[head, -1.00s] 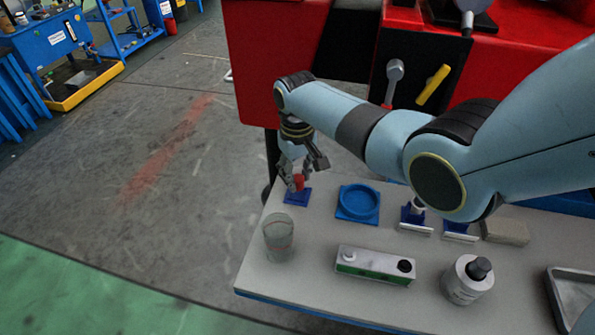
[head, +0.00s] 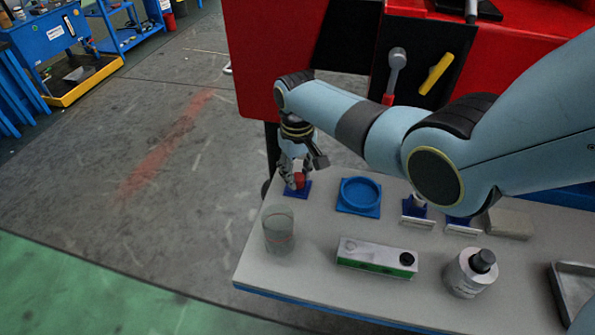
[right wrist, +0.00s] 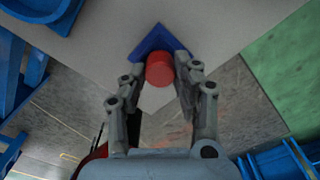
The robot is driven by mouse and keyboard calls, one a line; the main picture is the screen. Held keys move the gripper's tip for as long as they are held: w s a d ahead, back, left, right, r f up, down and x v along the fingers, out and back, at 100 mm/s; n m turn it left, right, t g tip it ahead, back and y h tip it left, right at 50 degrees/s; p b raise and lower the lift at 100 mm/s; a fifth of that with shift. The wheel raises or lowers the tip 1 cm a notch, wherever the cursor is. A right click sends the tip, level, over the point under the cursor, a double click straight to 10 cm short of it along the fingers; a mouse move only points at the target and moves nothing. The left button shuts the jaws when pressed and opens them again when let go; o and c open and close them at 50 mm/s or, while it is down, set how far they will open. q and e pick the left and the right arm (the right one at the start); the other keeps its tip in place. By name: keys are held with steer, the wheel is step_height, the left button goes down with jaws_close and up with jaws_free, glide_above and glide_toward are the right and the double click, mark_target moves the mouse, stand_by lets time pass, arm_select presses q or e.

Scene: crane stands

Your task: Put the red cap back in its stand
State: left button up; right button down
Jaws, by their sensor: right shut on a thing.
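The red cap (head: 299,180) is a small red cylinder at the far left corner of the table. My right gripper (head: 297,178) points down and is shut on it. In the right wrist view the cap (right wrist: 160,70) shows between the fingertips of my right gripper (right wrist: 166,72). A blue square stand (head: 298,190) lies directly beneath the cap, and its corner (right wrist: 158,37) shows past the cap in the wrist view. The fingers and cap hide part of the stand, so I cannot tell whether the cap touches it. My left gripper is not in view.
A clear glass (head: 279,230) stands in front of the stand. A round blue holder (head: 360,196) sits to its right. A white-green box (head: 377,257), a bottle (head: 470,273) and a tray (head: 575,290) are nearer the front. A red machine (head: 262,60) stands behind.

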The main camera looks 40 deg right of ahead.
mark_target(297, 176)
steer(key=shift+f, duration=0.4)
steer(key=c, duration=0.9)
jaws_free()
step_height(297, 176, up, 5)
steer(key=p, duration=0.5)
steer(key=shift+r, duration=0.1)
